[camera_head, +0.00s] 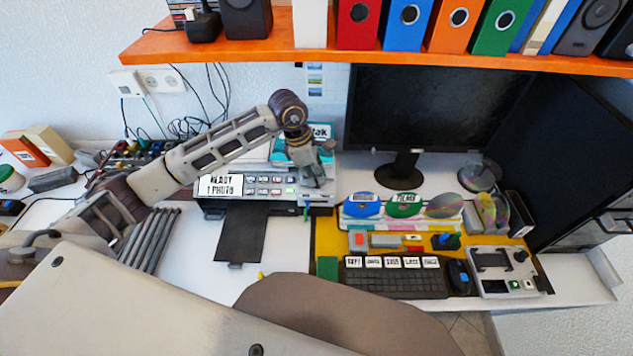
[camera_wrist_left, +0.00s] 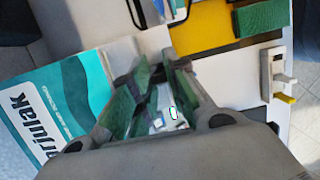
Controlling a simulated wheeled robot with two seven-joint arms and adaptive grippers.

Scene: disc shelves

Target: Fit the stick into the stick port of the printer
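The printer (camera_head: 318,199) stands at the back of the desk, its panel reading "READY 1 PHOTO", with a small green light at its right. My left gripper (camera_head: 317,180) points down over the printer's right end. In the left wrist view its green-padded fingers (camera_wrist_left: 153,88) stand apart, with a pale surface and a green-lit spot seen between them. My right gripper is not in view.
A dark sheet (camera_head: 240,234) lies before the printer. A teal-and-white box (camera_wrist_left: 48,108) stands close beside the gripper. The monitor (camera_head: 430,105), disc rack (camera_head: 405,208) and keyboard (camera_head: 395,284) are to the right. An orange shelf (camera_head: 400,57) hangs above. White desk is free at front left.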

